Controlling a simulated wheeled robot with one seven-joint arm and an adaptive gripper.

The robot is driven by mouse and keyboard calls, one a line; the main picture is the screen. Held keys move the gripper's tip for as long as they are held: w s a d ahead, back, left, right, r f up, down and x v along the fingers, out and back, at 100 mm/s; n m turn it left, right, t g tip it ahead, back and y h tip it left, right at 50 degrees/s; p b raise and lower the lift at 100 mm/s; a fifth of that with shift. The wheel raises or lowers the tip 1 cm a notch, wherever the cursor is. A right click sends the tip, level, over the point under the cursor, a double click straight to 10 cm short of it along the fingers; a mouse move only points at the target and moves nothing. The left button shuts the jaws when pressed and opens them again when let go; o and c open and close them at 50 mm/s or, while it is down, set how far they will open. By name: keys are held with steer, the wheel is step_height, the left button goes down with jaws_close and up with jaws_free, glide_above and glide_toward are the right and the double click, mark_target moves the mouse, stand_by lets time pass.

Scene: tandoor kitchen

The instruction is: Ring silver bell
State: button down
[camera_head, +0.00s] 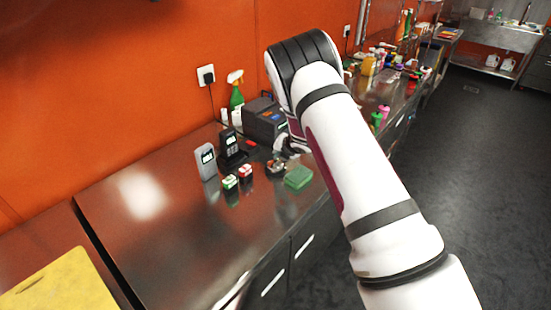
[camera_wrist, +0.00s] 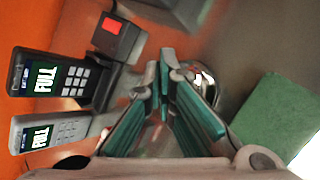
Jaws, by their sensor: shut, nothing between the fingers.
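The silver bell (camera_wrist: 208,80) shows as a shiny rounded shape just beyond and to the right of my fingertips in the wrist view, partly hidden by the right finger. In the head view the bell (camera_head: 275,168) is a small shiny thing on the steel counter, left of a green sponge-like block. My gripper (camera_wrist: 169,72) has its fingertips together with nothing between them; its finger pads are green. In the head view my gripper (camera_head: 284,147) is low over the counter at the bell, partly behind my arm. I cannot tell whether it touches the bell.
The green block (camera_wrist: 268,115) lies close on the right of the bell. A black phone (camera_wrist: 58,78) and a grey phone (camera_wrist: 48,131) stand to the left. A dark machine (camera_head: 265,121) stands behind. The counter's left part (camera_head: 140,215) is clear.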

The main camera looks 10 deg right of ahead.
stand_by(0.4)
steer(key=shift+r, duration=0.85)
step_height(320, 180, up, 5)
stand_by(0.4)
stand_by(0.6)
